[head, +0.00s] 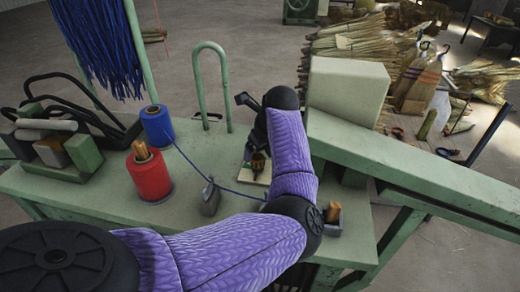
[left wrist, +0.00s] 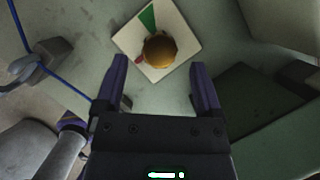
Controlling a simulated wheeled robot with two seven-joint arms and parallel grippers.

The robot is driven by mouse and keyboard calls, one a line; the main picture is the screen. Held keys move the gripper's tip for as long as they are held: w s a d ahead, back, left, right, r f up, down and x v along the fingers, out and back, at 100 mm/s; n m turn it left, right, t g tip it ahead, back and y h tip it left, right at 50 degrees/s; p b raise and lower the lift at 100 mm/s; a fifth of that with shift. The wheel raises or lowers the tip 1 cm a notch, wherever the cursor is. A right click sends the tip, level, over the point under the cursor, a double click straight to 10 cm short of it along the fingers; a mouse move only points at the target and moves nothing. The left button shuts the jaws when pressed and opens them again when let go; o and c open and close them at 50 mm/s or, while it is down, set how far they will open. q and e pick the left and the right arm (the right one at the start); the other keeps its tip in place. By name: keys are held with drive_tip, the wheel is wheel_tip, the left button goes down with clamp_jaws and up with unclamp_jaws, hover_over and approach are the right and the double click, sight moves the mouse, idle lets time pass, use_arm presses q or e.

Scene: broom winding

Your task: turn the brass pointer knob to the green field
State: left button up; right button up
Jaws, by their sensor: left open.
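The brass knob (left wrist: 160,50) is round and stands on a square white plate (left wrist: 178,22) in the left wrist view. A green field (left wrist: 148,18) shows on the plate beyond the knob, and a small red patch (left wrist: 139,60) shows at the knob's left. I cannot tell where the pointer aims. In the head view the knob (head: 258,162) sits on its plate (head: 249,177) on the bench, beside my purple forearm. My left gripper (left wrist: 158,69) is open, above the plate, with its fingertips on either side of the knob's near side and nothing held. My right gripper is out of view.
The green bench (head: 110,198) carries a blue spool (head: 157,126), a red spool (head: 149,175) and a grey cord guide (head: 210,198). A blue cord runs past the knob plate. A green hoop (head: 229,85) stands behind; a sloping green beam (head: 420,170) lies right.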

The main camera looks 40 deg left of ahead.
sight(258, 164)
use_arm(q)
drive_tip(key=shift+x, duration=1.5)
clamp_jaws()
